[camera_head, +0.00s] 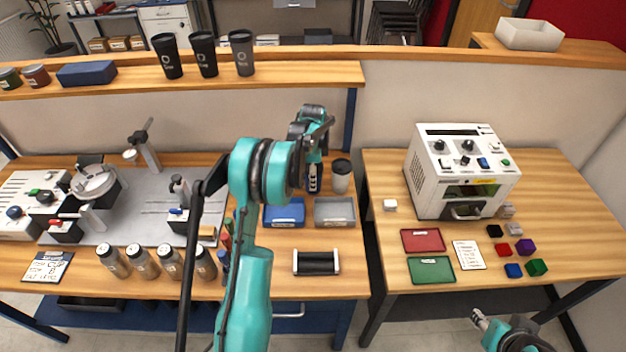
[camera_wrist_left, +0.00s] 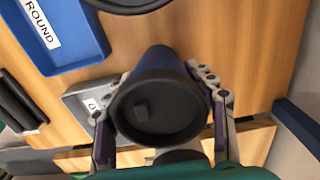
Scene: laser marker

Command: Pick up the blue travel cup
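The blue travel cup (camera_head: 313,180) has a white label and stands upright behind the trays in the head view. In the left wrist view its dark lid (camera_wrist_left: 160,108) fills the middle, with the blue body beyond. My left gripper (camera_head: 314,160) is above the cup, with a finger on each side of it near the lid. The fingers (camera_wrist_left: 160,110) lie close to the cup; whether they press on it I cannot tell. My right gripper (camera_head: 480,318) is low at the right, partly in view, away from the cup; its opening is unclear.
A white cup with a dark lid (camera_head: 341,178) stands close to the right. A blue tray (camera_head: 285,222) and a grey tray (camera_head: 334,220) lie in front. Dark cups (camera_head: 204,55) stand on the shelf. A gap separates this table from the white machine's table (camera_head: 550,180).

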